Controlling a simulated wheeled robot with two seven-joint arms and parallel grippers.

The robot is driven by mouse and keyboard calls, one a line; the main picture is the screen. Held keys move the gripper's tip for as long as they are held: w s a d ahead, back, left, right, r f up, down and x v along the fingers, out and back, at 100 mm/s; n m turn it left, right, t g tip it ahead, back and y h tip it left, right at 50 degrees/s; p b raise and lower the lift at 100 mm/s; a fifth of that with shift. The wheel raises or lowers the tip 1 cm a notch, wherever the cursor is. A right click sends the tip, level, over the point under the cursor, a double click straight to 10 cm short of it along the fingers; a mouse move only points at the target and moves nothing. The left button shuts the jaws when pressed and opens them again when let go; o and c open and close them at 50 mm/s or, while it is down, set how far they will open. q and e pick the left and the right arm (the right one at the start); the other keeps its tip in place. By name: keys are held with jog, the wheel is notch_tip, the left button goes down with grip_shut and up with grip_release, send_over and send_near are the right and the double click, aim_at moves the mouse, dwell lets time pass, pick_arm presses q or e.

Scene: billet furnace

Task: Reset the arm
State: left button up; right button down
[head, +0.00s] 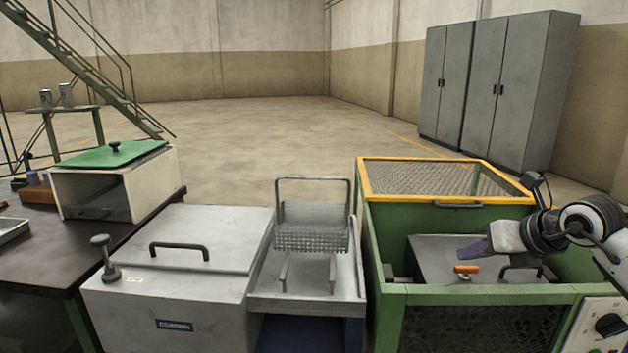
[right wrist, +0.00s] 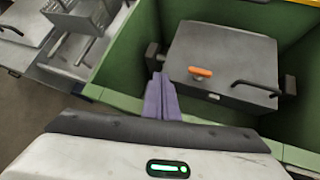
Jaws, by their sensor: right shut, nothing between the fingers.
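My right gripper (head: 468,252) comes in from the right in the head view, its purple fingers together and empty. It is over the green enclosure (head: 375,235), above a grey box inside it (head: 432,258). In the right wrist view the shut fingers (right wrist: 162,97) point toward the enclosure's inside. The grey box (right wrist: 225,60) there has an orange handle (right wrist: 200,71) and a black bar handle (right wrist: 255,88). I see no contact between the fingers and the box. My left gripper is not in view.
A yellow-framed mesh cover (head: 440,178) is at the enclosure's back. Left of it stand a wire basket (head: 312,235) on a metal tray, a grey lidded machine (head: 185,255) and a green-topped box (head: 110,160) on a dark table. Grey cabinets (head: 495,90) stand behind. Open floor lies beyond.

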jog(key=a+y, duration=0.1)
jog(key=a, duration=0.3)
jog(key=a+n+y, duration=0.1)
jog(key=a, duration=0.4)
jog(key=a+y, duration=0.1)
jog(key=a, duration=0.3)
jog(key=shift+w+a+f+g, duration=0.1)
jog(key=shift+a+f+g, duration=0.05)
jog(key=shift+a+g, duration=0.25)
jog(key=s+a+f+m+y, duration=0.3)
jog(key=s+a+f+y, duration=0.3)
jog(key=s+a+y, duration=0.15)
jog(key=s+d+f+m+t+h, duration=0.2)
jog(key=s+d+f+m+h, duration=0.45)
jog(key=f+m, duration=0.5)
jog(key=s+d+f+m+t+h, duration=0.2)
jog(key=s+d+f+m+h, duration=0.2)
jog(key=s+d+f+m, duration=0.6)
jog(key=s+a+f+m+g+h, duration=0.1)
jog(key=s+f+m+g, duration=0.45)
jog(key=s+f, duration=0.6)
jog(key=a+r+m+t, duration=0.1)
jog(key=a+m, duration=0.4)
jog(key=a, duration=0.6)
jog(key=shift+a+r+y, duration=0.15)
jog(key=shift+r+y, duration=0.15)
jog(key=shift+r, duration=0.3)
jog(key=shift+w+t, duration=0.1)
jog(key=shift+t, duration=0.15)
